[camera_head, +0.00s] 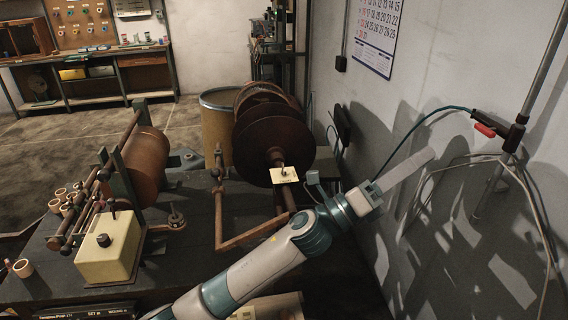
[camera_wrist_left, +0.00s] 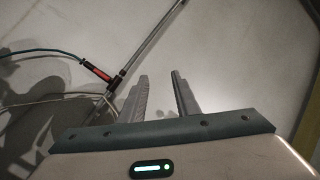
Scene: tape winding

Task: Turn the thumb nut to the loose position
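A small dark nut-like piece (camera_head: 284,170) sits on a cream plate (camera_head: 285,177) by the shaft of the large brown reel. It looks like the thumb nut, but it is too small to read its position. My left gripper (camera_head: 431,153) is well to the right of it, in front of the wall, with its fingers pointing up and right. In the left wrist view my left gripper (camera_wrist_left: 159,76) is open, with nothing between its two fingers. My right gripper is not in view.
The large brown reel (camera_head: 268,138) stands behind the plate. A cream box with a dark knob (camera_head: 108,260) and a brown roll (camera_head: 146,166) are on the left. A hose with a red-handled valve (camera_head: 485,130) hangs on a pole by the wall.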

